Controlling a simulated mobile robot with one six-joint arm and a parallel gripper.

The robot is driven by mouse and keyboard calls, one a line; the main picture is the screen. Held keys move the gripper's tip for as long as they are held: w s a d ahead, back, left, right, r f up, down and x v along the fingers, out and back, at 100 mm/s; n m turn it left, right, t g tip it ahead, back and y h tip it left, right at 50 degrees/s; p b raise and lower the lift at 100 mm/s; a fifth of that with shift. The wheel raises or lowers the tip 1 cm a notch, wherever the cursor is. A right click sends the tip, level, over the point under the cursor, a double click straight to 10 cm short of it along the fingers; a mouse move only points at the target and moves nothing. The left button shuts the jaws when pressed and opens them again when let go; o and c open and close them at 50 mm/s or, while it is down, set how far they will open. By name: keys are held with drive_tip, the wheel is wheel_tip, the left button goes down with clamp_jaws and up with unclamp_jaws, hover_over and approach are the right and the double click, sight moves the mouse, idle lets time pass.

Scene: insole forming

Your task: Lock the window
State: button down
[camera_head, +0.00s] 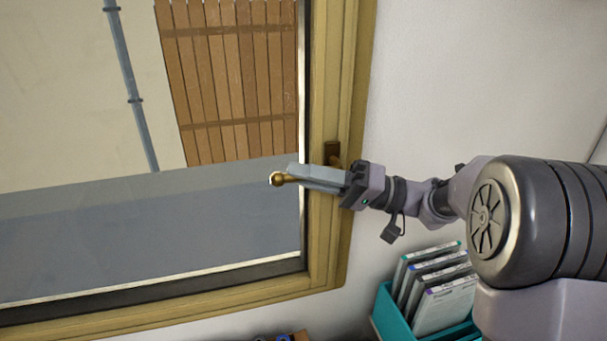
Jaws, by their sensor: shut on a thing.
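The window (322,230) fills the left half of the view, with a yellowish wooden frame around its glass. Its handle has a dark brown mounting plate (332,152) on the right side of the frame. A brass handle end (279,179) sticks out to the left, in front of the glass. My gripper (295,174) reaches in from the right, across the frame, and its grey fingers are shut on the handle near that end. The fingers hide the middle of the handle. The handle lies roughly level, pointing left.
A teal file holder (388,318) with several white and grey folders (442,302) stands below my arm. Part of a brown wooden item (290,337) shows at the bottom edge. The white wall (480,80) right of the window is bare.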

drive_tip(key=shift+f, duration=0.1)
drive_tip(key=w+d+f+n+t+h, duration=0.1)
drive_tip(key=d+f+n+h, duration=0.3)
drive_tip(key=h, duration=1.2)
drive_tip(key=shift+w+d+f+t+h+b, duration=0.3)
drive_tip(key=shift+w+d+f+h+b, duration=0.15)
drive_tip(key=shift+d+f, duration=0.75)
drive_tip(key=shift+d, duration=0.1)
drive_tip(key=c, duration=1.4)
unclamp_jaws()
drive_tip(key=shift+o, duration=0.2)
drive_tip(key=p+v, duration=0.5)
drive_tip(key=v, duration=1.2)
drive_tip(key=shift+r+p, duration=0.25)
drive_tip(key=shift+p, duration=0.15)
